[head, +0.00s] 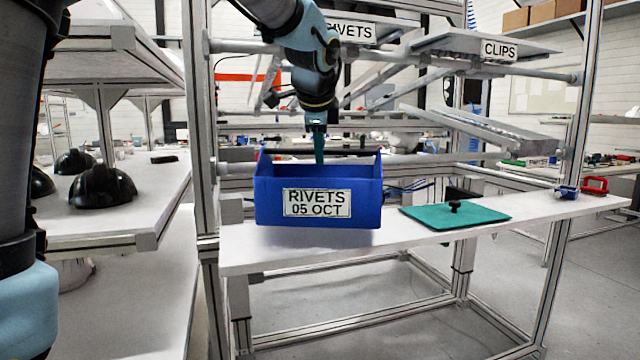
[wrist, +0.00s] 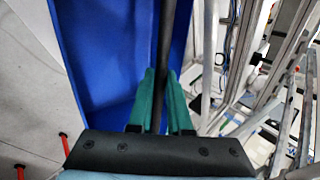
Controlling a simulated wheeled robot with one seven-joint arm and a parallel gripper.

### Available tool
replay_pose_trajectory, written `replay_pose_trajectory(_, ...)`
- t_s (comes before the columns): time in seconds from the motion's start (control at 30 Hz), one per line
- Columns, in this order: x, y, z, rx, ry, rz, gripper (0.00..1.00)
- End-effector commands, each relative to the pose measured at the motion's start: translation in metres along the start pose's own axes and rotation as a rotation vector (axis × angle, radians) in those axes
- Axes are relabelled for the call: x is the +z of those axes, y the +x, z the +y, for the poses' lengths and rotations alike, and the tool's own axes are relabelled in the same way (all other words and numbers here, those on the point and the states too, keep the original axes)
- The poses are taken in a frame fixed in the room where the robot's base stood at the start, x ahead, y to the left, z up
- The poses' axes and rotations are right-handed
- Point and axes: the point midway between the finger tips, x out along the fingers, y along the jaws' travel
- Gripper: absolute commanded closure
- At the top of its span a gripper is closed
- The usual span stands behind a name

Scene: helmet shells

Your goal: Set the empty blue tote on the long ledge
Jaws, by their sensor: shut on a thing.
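The blue tote (head: 265,212) has a white label reading "RIVETS 05 OCT". It hangs roughly level in the head view, above the left part of a long white ledge (head: 420,242), with a shadow below it. My gripper (head: 319,155) comes down from above and is shut on the tote's dark handle bar. In the wrist view the green fingers (wrist: 163,90) clasp this bar (wrist: 167,40). The blue interior (wrist: 110,50) looks empty where it shows. The far side of the tote and part of its floor are hidden.
A green mat (head: 455,217) with a black clamp-like piece (head: 457,192) lies right of the tote. A red item (head: 594,185) stands at the ledge's right end. Posts frame the ledge. Sloped shelves labelled "RIVETS" (head: 350,32) and "CLIPS" (head: 500,49) are above. Black helmet shells (head: 102,187) sit at left.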

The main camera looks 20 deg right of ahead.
Motion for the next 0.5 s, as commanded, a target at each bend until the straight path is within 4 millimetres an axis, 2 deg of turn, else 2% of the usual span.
replay_pose_trajectory(0.17,0.000,0.010,0.008,-0.001,0.000,0.000,1.00)
replay_pose_trajectory(0.4,-0.001,0.034,0.027,0.000,0.001,0.001,1.00)
replay_pose_trajectory(0.5,-0.001,0.035,0.027,-0.003,0.001,0.002,1.00)
